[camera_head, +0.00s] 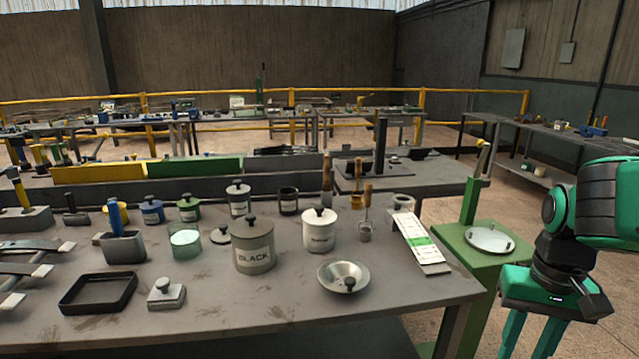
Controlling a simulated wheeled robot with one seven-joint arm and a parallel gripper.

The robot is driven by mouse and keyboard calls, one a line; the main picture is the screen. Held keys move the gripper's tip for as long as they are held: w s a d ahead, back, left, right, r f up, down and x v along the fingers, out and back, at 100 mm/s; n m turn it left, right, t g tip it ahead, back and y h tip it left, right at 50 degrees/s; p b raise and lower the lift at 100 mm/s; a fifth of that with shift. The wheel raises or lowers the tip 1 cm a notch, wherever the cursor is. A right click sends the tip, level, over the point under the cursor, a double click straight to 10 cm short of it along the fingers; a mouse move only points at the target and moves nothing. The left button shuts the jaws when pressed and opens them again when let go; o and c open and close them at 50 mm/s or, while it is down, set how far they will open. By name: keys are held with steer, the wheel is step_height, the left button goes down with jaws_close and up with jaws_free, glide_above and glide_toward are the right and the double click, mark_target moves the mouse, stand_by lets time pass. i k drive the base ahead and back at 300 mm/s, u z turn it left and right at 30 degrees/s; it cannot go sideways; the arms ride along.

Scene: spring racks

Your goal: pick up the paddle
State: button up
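I cannot tell for certain which thing is the paddle. A tall tool with a wooden handle (327,172) stands upright at the back of the near bench; its lower part is partly hidden behind the white pot (319,232). A wooden-handled dipper (367,196) with a small metal cup stands to its right. A blue handle (114,216) sticks up from a grey box (124,248) at the left. My gripper (529,343) is at the lower right, beyond the bench's right end, pointing down. Its two green fingers are apart with nothing seen between them; their tips reach the picture's edge.
The grey bench (240,325) carries a grey pot marked BLACK (254,257), a metal funnel-like dish (343,277), a black tray (98,293), a glass jar (186,243) and a card (420,243). A green stand (470,262) with a round plate lies between bench and gripper.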

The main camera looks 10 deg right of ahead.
mark_target(326, 158)
steer(key=i, duration=1)
steer(key=z, duration=0.05)
